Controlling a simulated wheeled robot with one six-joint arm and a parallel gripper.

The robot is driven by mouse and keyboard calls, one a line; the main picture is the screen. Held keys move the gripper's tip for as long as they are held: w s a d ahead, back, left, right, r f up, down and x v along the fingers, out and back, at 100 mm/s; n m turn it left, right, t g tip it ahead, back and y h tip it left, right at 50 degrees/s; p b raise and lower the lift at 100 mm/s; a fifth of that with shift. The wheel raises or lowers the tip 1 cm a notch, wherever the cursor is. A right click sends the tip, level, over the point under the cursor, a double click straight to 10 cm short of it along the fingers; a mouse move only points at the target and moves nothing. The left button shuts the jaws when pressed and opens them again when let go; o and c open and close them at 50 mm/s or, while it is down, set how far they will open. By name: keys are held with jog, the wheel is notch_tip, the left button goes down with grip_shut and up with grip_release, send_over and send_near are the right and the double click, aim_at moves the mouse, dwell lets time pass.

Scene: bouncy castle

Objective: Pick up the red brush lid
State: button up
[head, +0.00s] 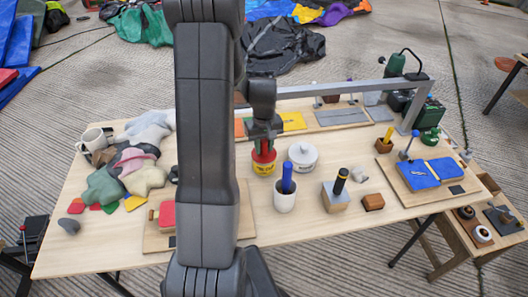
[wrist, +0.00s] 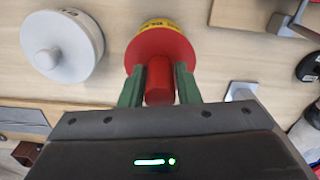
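The red brush lid (head: 264,154) sits on top of a yellow pot (head: 263,168) near the middle of the table. In the wrist view, the lid (wrist: 160,45) shows as a red cone with a thick red handle (wrist: 159,80), above the yellow rim of the pot. My gripper (head: 265,141) is over the lid, pointing down. Its two green fingers stand on either side of the handle in the wrist view (wrist: 159,75). They are very close to it, and I cannot tell whether they press on it. My arm hides part of the table in the head view.
A white lidded jar (head: 302,157) stands just right of the pot. A white cup (head: 285,197) with a blue handle (head: 287,178) stands in front. A wood block (head: 335,197) with a black-handled tool is to the right. A grey metal frame (head: 345,86) crosses behind.

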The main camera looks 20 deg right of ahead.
grip_shut()
jog(key=shift+r, duration=0.1)
notch_tip(320, 180, up, 10)
jog(key=shift+f+b, duration=0.1)
jog(key=shift+b, duration=0.25)
jog(key=shift+c, duration=1.2)
grip_release()
jog(key=shift+c, duration=0.8)
